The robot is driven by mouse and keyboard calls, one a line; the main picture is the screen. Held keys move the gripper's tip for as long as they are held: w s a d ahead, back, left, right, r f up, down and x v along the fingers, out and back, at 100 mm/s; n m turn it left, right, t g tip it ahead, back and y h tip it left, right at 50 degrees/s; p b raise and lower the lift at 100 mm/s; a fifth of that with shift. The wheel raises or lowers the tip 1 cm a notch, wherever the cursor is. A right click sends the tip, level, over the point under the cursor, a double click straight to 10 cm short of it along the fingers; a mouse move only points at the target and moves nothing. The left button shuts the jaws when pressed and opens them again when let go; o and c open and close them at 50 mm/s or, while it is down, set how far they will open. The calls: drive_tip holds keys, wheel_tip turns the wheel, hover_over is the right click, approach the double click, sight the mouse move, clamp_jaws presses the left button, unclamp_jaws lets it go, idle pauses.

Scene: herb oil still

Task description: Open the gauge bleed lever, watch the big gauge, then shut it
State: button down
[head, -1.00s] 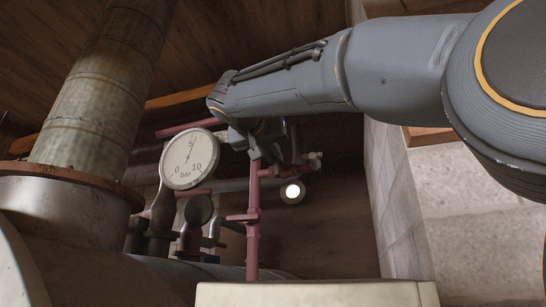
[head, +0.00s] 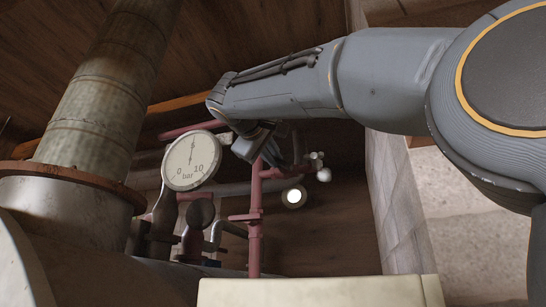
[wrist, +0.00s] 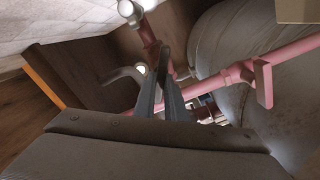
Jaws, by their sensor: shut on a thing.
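The big gauge (head: 192,160) is a round white dial marked 0, 10 and bar, left of my gripper in the head view. Its needle stands nearly upright, near the middle of the scale. My gripper (wrist: 164,62) is shut, its two grey fingers close together beside the red pipework. What it holds looks like the bleed lever, but the fingers mostly hide it. A red fitting with a pale round end (wrist: 129,9) shows just beyond the fingertips in the wrist view. In the head view my gripper (head: 272,152) is partly hidden behind my wrist.
A red upright pipe (head: 255,225) stands below my gripper. A thick metal column (head: 105,95) rises at left. A stone wall (head: 385,210) is at right, and a pale box top (head: 320,292) is in front.

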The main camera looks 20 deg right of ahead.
drive_tip(key=n+p, duration=0.1)
drive_tip(key=n, duration=0.4)
drive_tip(key=shift+f+n, duration=0.1)
drive_tip(key=shift+n, duration=0.2)
drive_tip(key=shift+a, duration=0.1)
idle(0.3)
drive_tip(key=c, duration=1.8)
unclamp_jaws()
drive_tip(key=shift+w, duration=0.1)
drive_tip(key=shift+f, duration=0.1)
drive_tip(key=shift+b+v, duration=1.7)
drive_tip(key=shift+v, duration=2.2)
